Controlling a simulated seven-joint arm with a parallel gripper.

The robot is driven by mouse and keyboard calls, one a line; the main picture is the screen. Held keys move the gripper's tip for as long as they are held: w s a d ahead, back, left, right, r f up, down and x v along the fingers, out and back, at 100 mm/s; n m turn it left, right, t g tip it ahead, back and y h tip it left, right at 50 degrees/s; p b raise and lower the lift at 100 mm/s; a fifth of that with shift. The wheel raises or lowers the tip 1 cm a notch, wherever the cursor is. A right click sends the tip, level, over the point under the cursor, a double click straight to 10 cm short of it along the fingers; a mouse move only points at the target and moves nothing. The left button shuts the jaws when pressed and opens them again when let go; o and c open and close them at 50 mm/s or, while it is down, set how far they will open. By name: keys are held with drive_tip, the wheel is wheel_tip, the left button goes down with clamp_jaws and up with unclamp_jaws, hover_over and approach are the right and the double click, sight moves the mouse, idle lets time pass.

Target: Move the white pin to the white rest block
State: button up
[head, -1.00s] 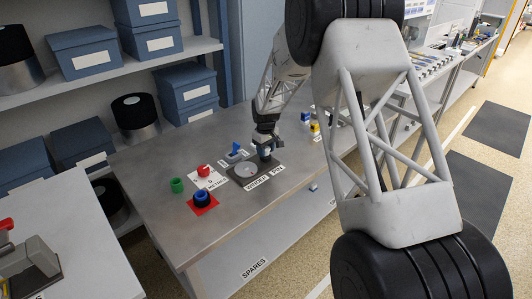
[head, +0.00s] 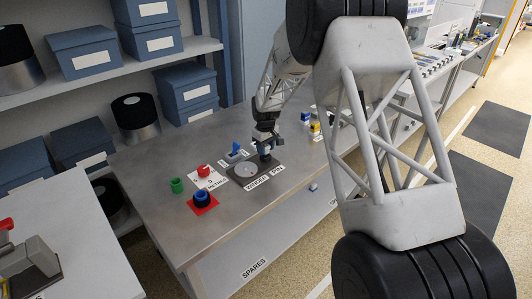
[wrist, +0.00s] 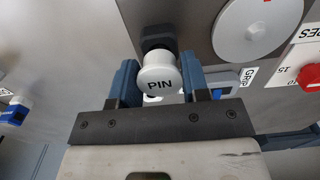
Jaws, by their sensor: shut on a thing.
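The white pin (wrist: 158,76), marked PIN on its round head, is between the two blue fingers of my gripper (wrist: 157,84) in the wrist view. The fingers are shut on it. A dark block (wrist: 157,36) shows just beyond the pin; I cannot tell whether they touch. In the head view my gripper (head: 265,140) is over the right part of the dark winder plate (head: 268,170), by the PIN label (head: 277,171). The pin is too small to make out clearly there. I cannot identify the white rest block with certainty.
A grey disc (head: 245,170) lies on the plate's left part. A blue-handled grip (head: 236,149) stands behind it. Red (head: 204,171), green (head: 177,185) and blue (head: 202,196) pieces stand to the left. Small yellow and blue boxes (head: 314,127) stand to the right.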

drive_tip(key=shift+r, duration=0.35)
idle(0.6)
drive_tip(key=shift+r, duration=1.35)
drive_tip(key=w+a+r, duration=0.3)
drive_tip(key=w+a, duration=0.2)
drive_tip(key=w, duration=0.5)
drive_tip(key=shift+r, duration=0.2)
drive_tip(key=shift+f, duration=0.1)
idle(0.3)
drive_tip(key=shift+f, duration=2.75)
drive_tip(key=shift+f, duration=0.9)
idle(0.4)
